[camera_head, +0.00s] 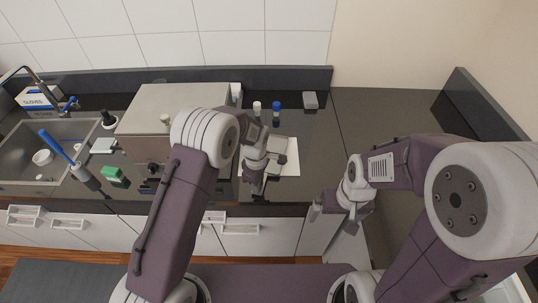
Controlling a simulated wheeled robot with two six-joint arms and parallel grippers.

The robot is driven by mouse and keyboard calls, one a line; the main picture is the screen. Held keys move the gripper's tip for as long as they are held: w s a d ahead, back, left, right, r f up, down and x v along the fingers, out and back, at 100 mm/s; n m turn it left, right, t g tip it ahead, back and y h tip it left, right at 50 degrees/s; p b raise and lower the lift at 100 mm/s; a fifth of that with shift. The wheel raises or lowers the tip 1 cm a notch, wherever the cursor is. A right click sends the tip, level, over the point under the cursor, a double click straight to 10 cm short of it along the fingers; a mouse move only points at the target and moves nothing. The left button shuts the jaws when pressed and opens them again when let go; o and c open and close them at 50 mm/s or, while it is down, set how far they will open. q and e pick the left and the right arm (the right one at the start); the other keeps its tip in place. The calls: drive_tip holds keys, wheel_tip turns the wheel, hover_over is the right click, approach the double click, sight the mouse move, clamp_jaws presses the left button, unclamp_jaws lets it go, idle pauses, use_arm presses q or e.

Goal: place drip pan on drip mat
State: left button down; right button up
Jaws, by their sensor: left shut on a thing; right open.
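A pale flat sheet, which looks like the drip mat (291,168), lies on the dark counter right of the metal box. A small grey shape that looks like the drip pan (278,145) shows over the mat, partly hidden by my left wrist. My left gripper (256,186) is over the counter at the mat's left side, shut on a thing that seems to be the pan. I cannot tell whether the pan touches the mat. My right gripper (336,211) is open and empty near the counter's front edge, right of the mat.
A large metal box (170,105) stands left of the mat. Behind the mat are a white-capped bottle (257,108), a blue-capped bottle (276,108) and a grey block (310,100). A sink (75,131), green sponge (111,174) and blue-handled brush (58,147) are left. Counter at right is clear.

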use_arm(q)
drive_tip(key=shift+f, duration=0.25)
drive_tip(key=c, duration=0.8)
unclamp_jaws()
drive_tip(key=shift+o, duration=0.2)
drive_tip(key=shift+r, duration=0.1)
wheel_tip(320, 180, up, 9)
drive_tip(key=shift+f+b, duration=0.1)
drive_tip(key=shift+b, duration=0.8)
